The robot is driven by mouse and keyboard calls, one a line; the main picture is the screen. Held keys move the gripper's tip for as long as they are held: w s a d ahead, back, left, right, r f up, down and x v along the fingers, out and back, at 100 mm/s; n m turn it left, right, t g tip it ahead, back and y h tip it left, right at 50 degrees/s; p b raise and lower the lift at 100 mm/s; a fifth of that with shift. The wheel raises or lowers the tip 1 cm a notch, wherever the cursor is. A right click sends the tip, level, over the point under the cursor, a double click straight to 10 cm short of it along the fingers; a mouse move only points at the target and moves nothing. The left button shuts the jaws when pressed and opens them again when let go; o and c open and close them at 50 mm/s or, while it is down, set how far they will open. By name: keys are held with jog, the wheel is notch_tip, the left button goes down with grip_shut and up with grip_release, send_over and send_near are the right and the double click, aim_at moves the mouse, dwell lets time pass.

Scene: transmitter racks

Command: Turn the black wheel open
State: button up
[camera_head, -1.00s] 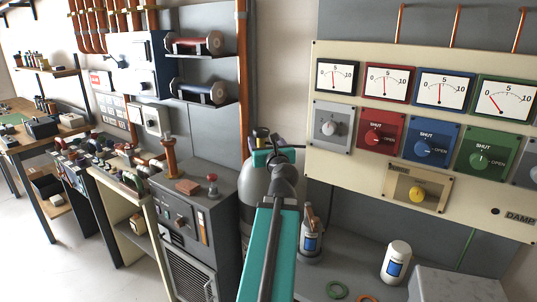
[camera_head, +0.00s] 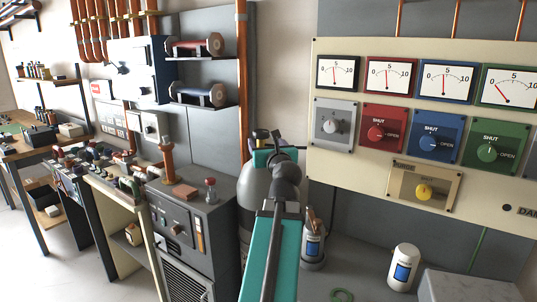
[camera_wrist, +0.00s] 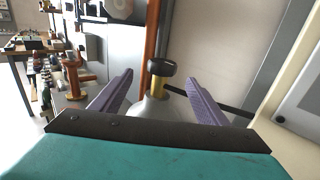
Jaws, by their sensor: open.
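My gripper (camera_wrist: 160,78) is open in the wrist view, with one purple finger on each side of the stem and wheel in the picture. I see clear gaps at both sides and no contact; how far the wheel is beyond the fingertips I cannot tell. In the head view the cylinder (camera_head: 252,192) stands behind my teal arm, which hides much of it and the fingers.
A cream panel (camera_head: 375,185) with gauges and coloured knobs is at the right. A vertical copper pipe (camera_head: 242,80) runs behind the cylinder. A grey cabinet (camera_head: 215,225) stands to its left. A white bottle (camera_head: 404,265) is on the lower right surface.

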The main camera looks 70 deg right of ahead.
jog(key=shift+s+a+f+b, duration=0.2)
jog(key=shift+s+a+b, duration=0.05)
jog(key=shift+b, duration=0.9)
jog(key=shift+b+v, duration=0.6)
jog(key=shift+v, duration=0.85)
jog(key=shift+r, duration=0.1)
jog(key=shift+w, duration=0.1)
